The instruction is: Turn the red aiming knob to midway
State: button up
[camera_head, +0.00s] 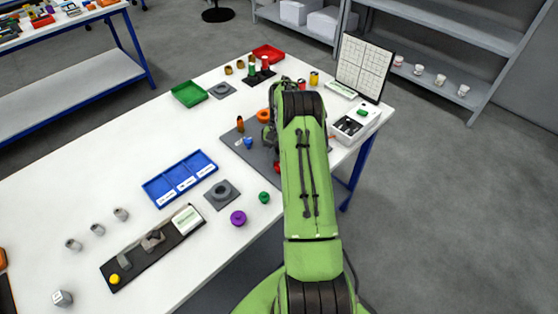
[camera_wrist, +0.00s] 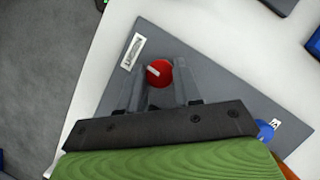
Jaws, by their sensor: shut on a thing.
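The red aiming knob (camera_wrist: 159,73) sits on a grey plate (camera_wrist: 215,75) with a white label beside it in the wrist view. A pale pointer line marks the knob's face, running a little off level. My gripper (camera_wrist: 160,84) is shut on the knob, one finger on each side of it. In the head view a small part of the red knob (camera_head: 277,168) shows at the left edge of my green arm. My arm hides most of the plate's right part and my fingers there.
A blue knob (camera_head: 248,142), an orange ring (camera_head: 263,115) and an orange-brown peg (camera_head: 240,124) stand close by on the left. A purple knob (camera_head: 238,218) and a green one (camera_head: 264,197) lie nearer the table's front edge. A white board (camera_head: 364,68) stands at the back right.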

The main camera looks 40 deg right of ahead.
jog(key=shift+n, duration=0.6)
jog(key=o, duration=0.7)
jog(key=shift+o, duration=0.2)
jog(key=shift+g, duration=0.3)
jog(key=p+v, duration=0.2)
jog(key=v, duration=1)
jog(key=shift+a+p, duration=0.2)
jog(key=shift+p, duration=0.15)
